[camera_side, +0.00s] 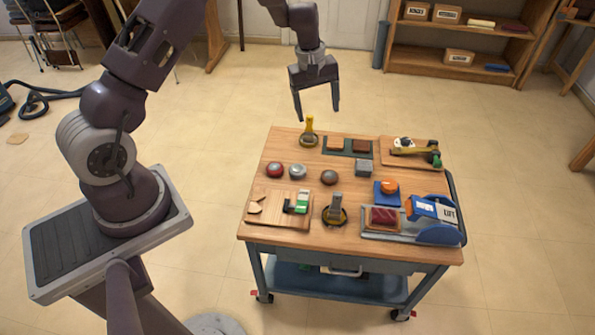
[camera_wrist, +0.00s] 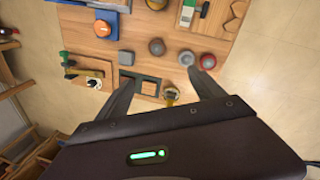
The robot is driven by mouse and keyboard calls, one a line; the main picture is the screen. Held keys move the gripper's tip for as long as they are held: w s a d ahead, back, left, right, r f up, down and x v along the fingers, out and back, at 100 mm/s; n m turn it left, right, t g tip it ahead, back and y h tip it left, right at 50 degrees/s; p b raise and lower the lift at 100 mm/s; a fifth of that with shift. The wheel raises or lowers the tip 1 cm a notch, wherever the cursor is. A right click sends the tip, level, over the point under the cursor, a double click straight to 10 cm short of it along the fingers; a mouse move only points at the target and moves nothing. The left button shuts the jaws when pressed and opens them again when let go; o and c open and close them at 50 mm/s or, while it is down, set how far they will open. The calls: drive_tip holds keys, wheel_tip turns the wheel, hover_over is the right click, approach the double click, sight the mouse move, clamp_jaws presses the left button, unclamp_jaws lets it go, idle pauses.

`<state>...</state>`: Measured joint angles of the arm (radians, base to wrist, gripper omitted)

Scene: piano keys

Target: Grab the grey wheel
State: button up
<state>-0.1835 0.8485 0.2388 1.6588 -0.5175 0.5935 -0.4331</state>
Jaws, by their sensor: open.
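A small round silver-grey piece (camera_side: 297,172), the likeliest grey wheel, sits on the wooden tabletop between a red round piece (camera_side: 275,170) and a brown one (camera_side: 329,177). It also shows in the wrist view (camera_wrist: 187,58), beyond the fingertips. I cannot make out its exact shape. My gripper (camera_side: 316,116) is open and empty, pointing down above the far edge of the table. In the wrist view, my gripper (camera_wrist: 160,80) has its fingers spread wide, with the yellow upright handle (camera_wrist: 171,96) between them in the picture.
The yellow handle (camera_side: 309,127) stands on a dark round base near the far edge. A grey handle (camera_side: 335,208) stands on another nearer the front. A grey block (camera_side: 363,168), orange button (camera_side: 389,187) and blue lift device (camera_side: 432,212) are to the right. Bare wood surrounds the round pieces.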

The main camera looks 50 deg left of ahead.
sight(297, 168)
drive_tip(key=a+f+n, duration=0.1)
drive_tip(key=a+f, duration=0.1)
drive_tip(key=f, duration=0.4)
drive_tip(key=s+a+f+n+g, duration=0.1)
drive_tip(key=a+f, duration=0.1)
drive_tip(key=f, duration=0.5)
drive_tip(key=s+a+f+n, duration=0.1)
drive_tip(key=a+f, duration=0.1)
drive_tip(key=f, duration=0.4)
drive_tip(key=shift+s+a+f+g+y, duration=0.1)
drive_tip(key=shift+a+f+g+y, duration=0.1)
drive_tip(key=shift+g+y, duration=0.1)
wheel_tip(297, 168, down, 7)
drive_tip(key=shift+d, duration=0.15)
drive_tip(key=shift+w+r, duration=0.1)
drive_tip(key=shift+w, duration=0.1)
drive_tip(key=c, duration=1.6)
